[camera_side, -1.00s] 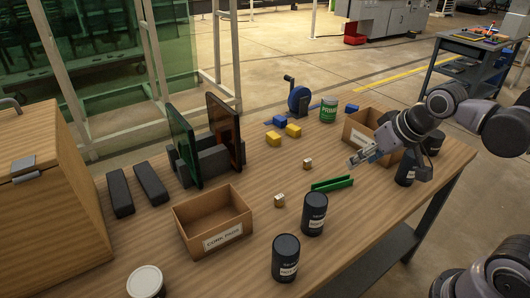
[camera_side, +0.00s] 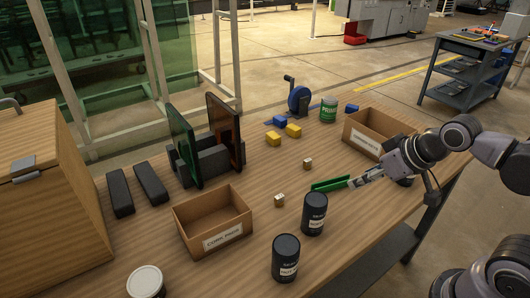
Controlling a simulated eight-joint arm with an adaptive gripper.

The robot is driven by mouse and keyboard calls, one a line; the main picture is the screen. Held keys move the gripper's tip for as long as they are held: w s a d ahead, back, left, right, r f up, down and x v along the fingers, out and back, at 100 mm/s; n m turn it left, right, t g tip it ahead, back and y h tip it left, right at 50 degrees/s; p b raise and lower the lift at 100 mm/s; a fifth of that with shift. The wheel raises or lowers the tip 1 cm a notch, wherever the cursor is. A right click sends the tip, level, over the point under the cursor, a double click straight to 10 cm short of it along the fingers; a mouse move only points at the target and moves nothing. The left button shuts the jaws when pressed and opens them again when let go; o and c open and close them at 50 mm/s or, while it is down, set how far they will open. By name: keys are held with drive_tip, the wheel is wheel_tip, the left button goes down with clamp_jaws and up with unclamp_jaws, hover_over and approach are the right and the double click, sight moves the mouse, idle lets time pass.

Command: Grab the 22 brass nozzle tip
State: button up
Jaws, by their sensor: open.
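I cannot make out a brass nozzle tip marked 22. Two small pale tan pieces stand on the table, a nearer one (camera_side: 279,200) and a farther one (camera_side: 307,164); I cannot tell what they are. A green channel-shaped holder (camera_side: 330,185) lies on the table to their right. My gripper (camera_side: 353,183) is low at the right end of this holder, pointing left; its fingers look small here. I see nothing between them. I cannot tell whether it touches the holder.
Dark canisters (camera_side: 314,214) (camera_side: 286,258) stand in front of the holder. An open cardboard box (camera_side: 212,240) is at the left, another (camera_side: 352,128) behind my gripper. Yellow blocks (camera_side: 273,139), a green can (camera_side: 328,109) and upright panels (camera_side: 184,145) stand farther back.

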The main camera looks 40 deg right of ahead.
drive_tip(key=shift+o, duration=0.3)
idle(0.4)
drive_tip(key=n+g, duration=0.7)
drive_tip(key=n, duration=1.1)
hover_over(278, 197)
wheel_tip(278, 197, down, 7)
drive_tip(key=shift+f, duration=5.4)
clamp_jaws()
